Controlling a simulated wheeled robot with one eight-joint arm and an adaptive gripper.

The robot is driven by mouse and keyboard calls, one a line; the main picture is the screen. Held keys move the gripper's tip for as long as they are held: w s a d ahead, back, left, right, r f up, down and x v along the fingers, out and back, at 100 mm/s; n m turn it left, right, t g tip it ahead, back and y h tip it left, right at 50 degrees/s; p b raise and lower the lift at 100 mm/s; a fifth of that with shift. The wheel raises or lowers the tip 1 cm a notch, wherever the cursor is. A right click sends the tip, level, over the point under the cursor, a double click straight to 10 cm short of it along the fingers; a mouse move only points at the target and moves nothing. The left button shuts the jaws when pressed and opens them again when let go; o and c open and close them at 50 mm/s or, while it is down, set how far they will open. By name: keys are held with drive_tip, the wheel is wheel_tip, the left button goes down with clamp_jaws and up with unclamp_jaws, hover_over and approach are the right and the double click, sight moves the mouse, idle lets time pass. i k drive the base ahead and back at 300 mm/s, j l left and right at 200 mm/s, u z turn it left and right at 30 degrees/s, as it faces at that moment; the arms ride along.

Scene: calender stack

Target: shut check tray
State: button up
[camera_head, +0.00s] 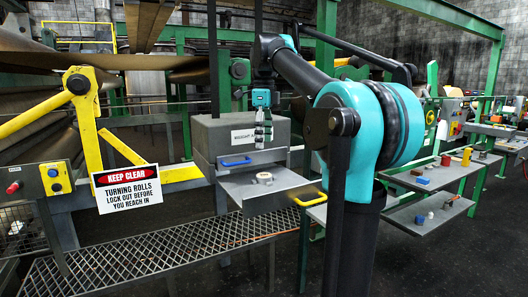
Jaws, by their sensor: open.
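A small pale round thing (264,178) lies in this tray. A blue handle (236,161) is on the unit's front above the tray. My gripper (263,143) hangs fingers down in front of the label, above the tray and apart from the yellow handle. It is open and holds nothing.
A metal mesh bench (160,258) runs below the unit. Shelves (440,178) with small coloured things are at right. Dark floor (480,260) is clear at lower right.

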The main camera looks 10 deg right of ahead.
sight(287, 189)
drive_tip(key=k, duration=1)
